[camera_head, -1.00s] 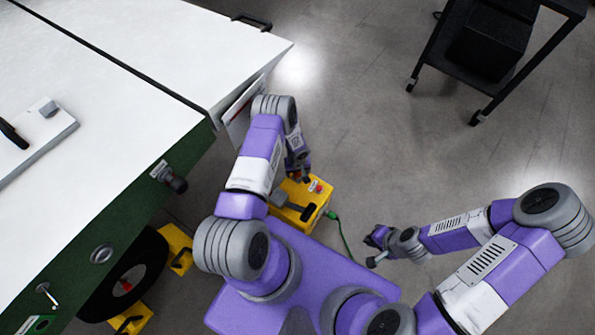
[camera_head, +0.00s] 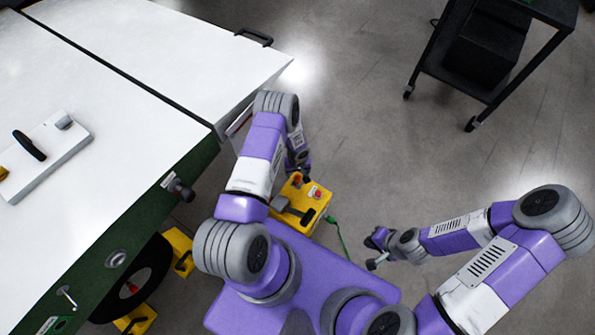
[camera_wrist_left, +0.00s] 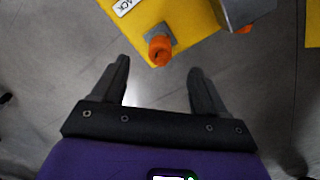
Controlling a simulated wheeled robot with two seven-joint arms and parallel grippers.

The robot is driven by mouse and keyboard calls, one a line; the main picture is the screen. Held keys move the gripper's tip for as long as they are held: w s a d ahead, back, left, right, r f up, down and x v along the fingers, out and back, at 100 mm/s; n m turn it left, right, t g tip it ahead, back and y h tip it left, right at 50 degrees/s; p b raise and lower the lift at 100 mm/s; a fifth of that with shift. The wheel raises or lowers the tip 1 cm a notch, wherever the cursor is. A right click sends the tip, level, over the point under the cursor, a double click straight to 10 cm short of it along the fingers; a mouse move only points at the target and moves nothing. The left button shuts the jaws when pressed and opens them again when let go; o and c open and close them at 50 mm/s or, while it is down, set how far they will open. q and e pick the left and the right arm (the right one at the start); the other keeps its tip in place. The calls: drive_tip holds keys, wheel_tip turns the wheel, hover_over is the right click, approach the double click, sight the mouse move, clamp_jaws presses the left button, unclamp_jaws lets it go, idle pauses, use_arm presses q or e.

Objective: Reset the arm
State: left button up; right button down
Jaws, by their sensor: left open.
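My left arm (camera_head: 258,155) reaches forward from my body and bends down beside the table edge. Its gripper (camera_head: 302,163) is small and partly hidden in the head view, just beyond a yellow box (camera_head: 317,202). In the left wrist view the left gripper (camera_wrist_left: 158,68) is open with nothing between its fingers. An orange knob (camera_wrist_left: 160,50) on a yellow body (camera_wrist_left: 185,20) lies ahead of the gap, and I cannot tell how far away. My right arm (camera_head: 460,236) is folded across to the left, with its gripper (camera_head: 372,250) over clear floor; its finger gap is unclear.
A large white-topped table (camera_head: 110,180) with a green side stands at left, close to my left arm. A white block (camera_head: 60,165) lies on it. A black wheel (camera_head: 135,285) sits beneath. A black cart (camera_head: 480,50) stands at upper right. Grey floor (camera_head: 370,130) between is open.

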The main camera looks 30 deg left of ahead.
idle(0.4)
use_arm(q)
drive_tip(key=s+d+r+m+h+p, duration=0.2)
drive_tip(key=s+d+r, duration=0.6)
drive_tip(key=r, duration=0.2)
drive_tip(key=s+d+r+m+h+p, duration=0.2)
drive_tip(key=s+d+r, duration=0.5)
drive_tip(key=r, duration=0.4)
drive_tip(key=shift+s+d+m+t, duration=0.3)
drive_tip(key=shift+s+d+m, duration=0.15)
drive_tip(key=shift+m, duration=0.35)
